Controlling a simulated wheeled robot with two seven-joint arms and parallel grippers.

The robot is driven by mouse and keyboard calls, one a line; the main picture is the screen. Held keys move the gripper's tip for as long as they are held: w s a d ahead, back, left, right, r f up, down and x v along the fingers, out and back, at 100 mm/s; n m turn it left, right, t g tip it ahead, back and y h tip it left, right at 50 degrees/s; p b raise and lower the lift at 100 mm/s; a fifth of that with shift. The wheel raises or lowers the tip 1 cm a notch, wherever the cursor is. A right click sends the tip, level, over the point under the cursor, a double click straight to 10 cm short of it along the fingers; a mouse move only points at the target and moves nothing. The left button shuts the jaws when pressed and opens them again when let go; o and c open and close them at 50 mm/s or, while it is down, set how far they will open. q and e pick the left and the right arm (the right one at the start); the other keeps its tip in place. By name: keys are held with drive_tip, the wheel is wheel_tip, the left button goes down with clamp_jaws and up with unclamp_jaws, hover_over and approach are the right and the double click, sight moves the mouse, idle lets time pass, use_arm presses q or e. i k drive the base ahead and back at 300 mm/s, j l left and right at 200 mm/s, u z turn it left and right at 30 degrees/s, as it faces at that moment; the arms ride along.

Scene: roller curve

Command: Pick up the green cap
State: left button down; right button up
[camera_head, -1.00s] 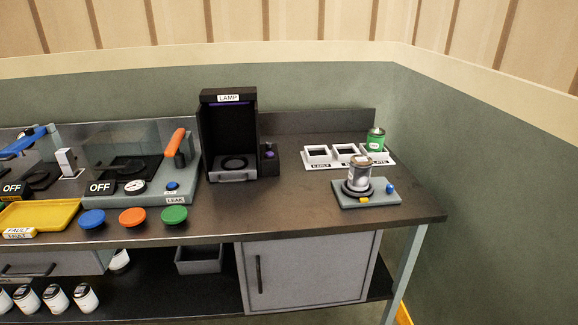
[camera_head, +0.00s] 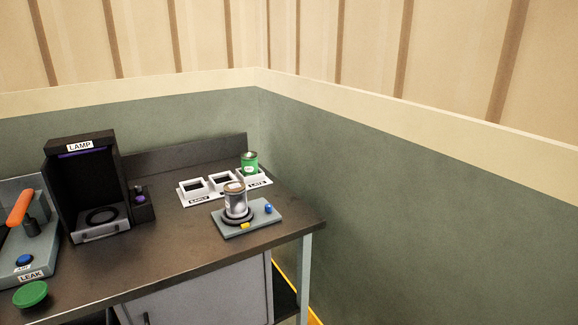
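The green cap (camera_head: 30,294) lies on the front edge area of the workbench at the lower left of the head view, in front of the LEAK station. It is a round, flat green disc and nothing touches it from above. Neither of my grippers is in view.
The bench (camera_head: 180,255) holds the LEAK station (camera_head: 30,260) with its orange lever, the dark LAMP box (camera_head: 82,190), a white tray (camera_head: 199,200), a green can (camera_head: 250,162), and a silver can (camera_head: 235,203) on a grey stand (camera_head: 262,217). The bench front is clear right of the cap.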

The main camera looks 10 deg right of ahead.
sight(30, 294)
drive_tip(key=i+j, duration=0.2)
drive_tip(key=i, duration=0.25)
drive_tip(key=i+j, duration=0.2)
drive_tip(key=i, duration=0.2)
